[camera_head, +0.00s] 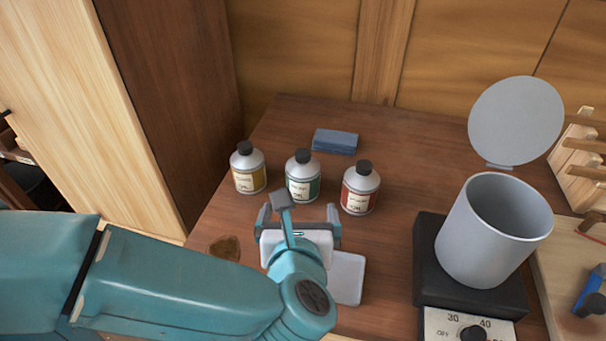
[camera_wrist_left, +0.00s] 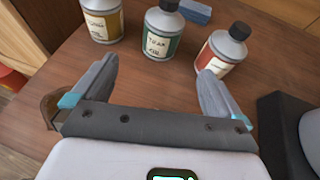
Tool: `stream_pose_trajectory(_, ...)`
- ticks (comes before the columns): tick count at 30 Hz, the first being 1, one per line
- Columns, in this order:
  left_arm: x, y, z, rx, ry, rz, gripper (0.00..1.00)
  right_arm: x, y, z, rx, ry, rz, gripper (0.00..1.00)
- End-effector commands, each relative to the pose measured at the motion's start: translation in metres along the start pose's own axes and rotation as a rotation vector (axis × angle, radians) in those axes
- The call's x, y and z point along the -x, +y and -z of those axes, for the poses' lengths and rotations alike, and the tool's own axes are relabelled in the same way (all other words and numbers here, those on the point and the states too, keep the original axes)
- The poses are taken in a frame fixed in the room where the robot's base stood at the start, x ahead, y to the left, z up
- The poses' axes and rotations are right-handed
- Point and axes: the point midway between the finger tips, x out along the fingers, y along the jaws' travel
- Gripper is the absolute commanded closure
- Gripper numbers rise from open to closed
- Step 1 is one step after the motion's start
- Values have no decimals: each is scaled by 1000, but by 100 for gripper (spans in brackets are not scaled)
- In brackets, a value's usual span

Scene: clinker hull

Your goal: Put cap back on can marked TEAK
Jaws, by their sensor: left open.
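The can marked TEAK (camera_head: 302,184) has a green and cream label and stands upright, middle of three grey cans. The left wrist view shows its label (camera_wrist_left: 160,40) reading TEAK OIL. A black cap (camera_head: 303,156) sits at its top; I cannot tell how firmly it is seated. My left gripper (camera_head: 299,211) is open and empty, just in front of this can. In the left wrist view its two fingers (camera_wrist_left: 156,75) are spread, with bare table between them. My right gripper is not in view.
A yellow-labelled can (camera_head: 248,176) and a red-labelled can (camera_head: 359,194), both black-topped, stand on either side. A blue block (camera_head: 335,141) lies behind. A grey pot (camera_head: 478,240) with raised lid (camera_head: 515,120) stands on a dark heater at right. A pale pad (camera_head: 349,279) lies beside my gripper.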

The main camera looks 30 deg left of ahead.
Motion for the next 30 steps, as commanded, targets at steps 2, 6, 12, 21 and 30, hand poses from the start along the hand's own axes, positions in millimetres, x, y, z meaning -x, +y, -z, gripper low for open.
stream_pose_trajectory(2, 0, 0, 0, 0, 0, 0, 0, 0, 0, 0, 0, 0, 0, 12)
stream_pose_trajectory(6, -11, 1, -2, -2, 0, -5, 0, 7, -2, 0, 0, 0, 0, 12)
stream_pose_trajectory(12, -51, 2, -5, -7, 6, -10, 0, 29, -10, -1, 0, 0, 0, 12)
stream_pose_trajectory(21, -108, 0, -1, 0, 2, -2, 0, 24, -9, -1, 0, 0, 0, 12)
stream_pose_trajectory(30, -115, 0, -1, -1, 0, 1, 0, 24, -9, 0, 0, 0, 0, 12)
